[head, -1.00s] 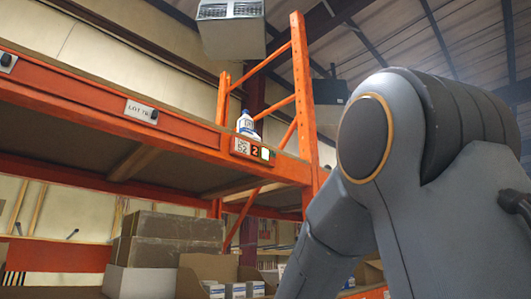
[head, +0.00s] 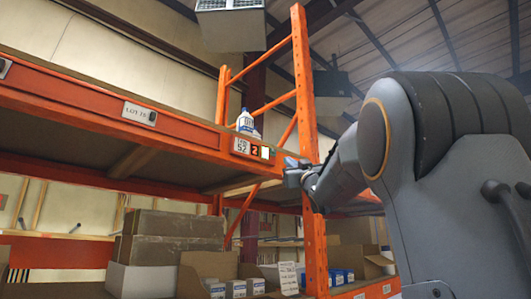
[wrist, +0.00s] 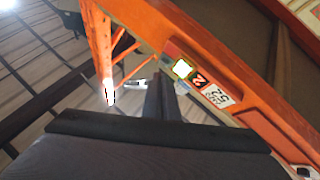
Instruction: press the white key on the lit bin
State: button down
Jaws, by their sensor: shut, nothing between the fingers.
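The lit bin's tag unit is on the orange shelf beam. It has a printed label (head: 242,146), a glowing orange-red "2" display (head: 254,149) and a small white key (head: 265,152) at its right end. In the wrist view the white key (wrist: 182,68) has a greenish-yellow edge and sits beside the display (wrist: 199,79). My gripper (head: 290,168) is shut and empty, just right of and slightly below the key in the head view. In the wrist view my gripper's fingers (wrist: 162,84) point toward the beam, close to the key; contact cannot be made out.
A white and blue bottle (head: 245,122) stands on the shelf above the tag. Another tag (head: 139,113) is farther left on the beam. An orange upright (head: 308,130) rises right by my gripper. Cardboard boxes (head: 170,235) fill the lower shelf.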

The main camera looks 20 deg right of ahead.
jog(key=s+r, duration=0.1)
jog(key=r+n+y, duration=0.1)
jog(key=r, duration=0.1)
jog(key=s+r+n+t+y, duration=0.1)
jog(key=r, duration=0.1)
jog(key=shift+s+a+r, duration=0.1)
jog(key=shift+s+a, duration=0.1)
jog(key=shift+s, duration=0.15)
jog(key=shift+w, duration=0.1)
jog(key=p, duration=0.2)
send_near(267, 147)
notch_tip(267, 147, up, 3)
jog(key=shift+w+d, duration=0.1)
jog(key=shift+w, duration=1.15)
dwell(0.8)
jog(key=shift+w, duration=0.4)
